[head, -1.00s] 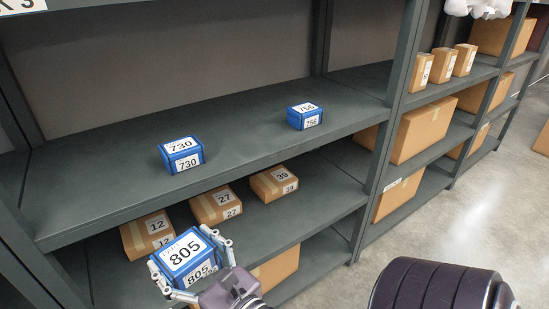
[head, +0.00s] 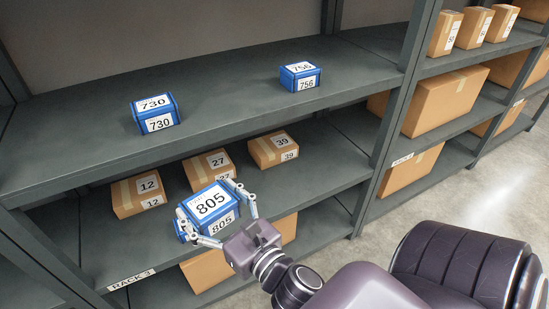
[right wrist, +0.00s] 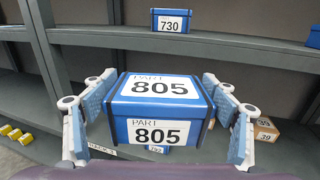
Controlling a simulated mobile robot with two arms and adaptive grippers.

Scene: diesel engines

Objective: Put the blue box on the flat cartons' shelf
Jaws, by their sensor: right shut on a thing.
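My right gripper (head: 216,206) is shut on the blue box 805 (head: 209,203), its fingers on two opposite sides. In the right wrist view the box (right wrist: 160,100) sits level between the fingers. In the head view it overlaps the front of the middle shelf (head: 312,170), which holds the flat cartons 12 (head: 128,197), 27 (head: 203,168) and 39 (head: 268,149). The box covers part of carton 27. I cannot tell whether the box is over the shelf's edge or in front of it. My left gripper is not in view.
Blue boxes 730 (head: 154,113) and 756 (head: 300,76) stand on the upper shelf (head: 220,115). Larger cartons (head: 195,270) sit on the shelf below. The middle shelf has free room right of carton 39. A rack upright (head: 402,110) stands to the right.

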